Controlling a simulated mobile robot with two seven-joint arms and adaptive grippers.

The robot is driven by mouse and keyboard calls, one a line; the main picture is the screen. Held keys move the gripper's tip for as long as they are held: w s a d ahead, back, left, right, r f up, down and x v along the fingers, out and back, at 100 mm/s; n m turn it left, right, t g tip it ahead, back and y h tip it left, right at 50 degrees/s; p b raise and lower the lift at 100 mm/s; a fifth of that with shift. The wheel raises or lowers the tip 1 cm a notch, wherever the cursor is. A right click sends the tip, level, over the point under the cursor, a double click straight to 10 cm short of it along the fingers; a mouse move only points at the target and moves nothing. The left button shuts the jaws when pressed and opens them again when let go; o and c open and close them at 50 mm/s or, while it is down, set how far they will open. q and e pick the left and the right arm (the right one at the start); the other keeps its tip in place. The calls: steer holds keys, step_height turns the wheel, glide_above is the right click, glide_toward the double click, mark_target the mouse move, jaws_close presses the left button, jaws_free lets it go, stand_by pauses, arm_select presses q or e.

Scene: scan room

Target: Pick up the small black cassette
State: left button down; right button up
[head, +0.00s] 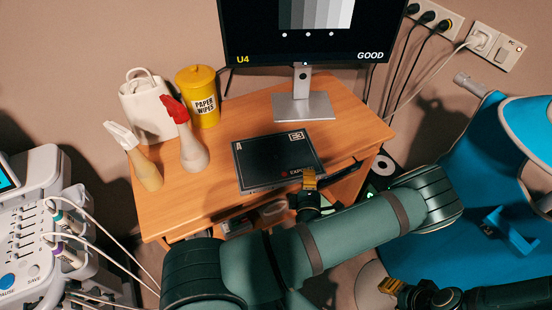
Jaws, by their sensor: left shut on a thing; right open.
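The black cassette (272,158) is a flat dark plate with a white "A", a white marker square and partly covered lettering. It is at the front middle of the wooden desk; I cannot tell whether it rests on the top or is slightly raised. My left gripper (308,181) is shut on its front right edge, with a yellowish fingertip over the top face. The lower finger is hidden. My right gripper (398,288) is at the bottom right, open and away from the desk.
The wooden desk (228,113) also holds a monitor (305,100), a yellow wipes tub (199,97), two spray bottles (190,148) and a white container (147,108). A white console (35,215) with cables stands left. A blue padded surface (460,215) lies right.

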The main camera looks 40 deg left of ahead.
arm_select(q)
steer(key=shift+r, duration=0.15)
step_height(320, 180, up, 9)
steer(key=p, duration=0.3)
steer(key=shift+r, duration=0.4)
arm_select(e)
steer(key=shift+s+r, duration=0.1)
steer(key=shift+r, duration=1.6)
arm_select(q)
step_height(320, 180, up, 9)
steer(key=p, duration=0.9)
steer(key=shift+p, duration=0.35)
arm_select(e)
step_height(320, 180, up, 10)
steer(key=w, duration=0.2)
steer(key=shift+d+t, duration=0.25)
steer(key=shift+t, duration=0.05)
steer(key=shift+f, duration=0.2)
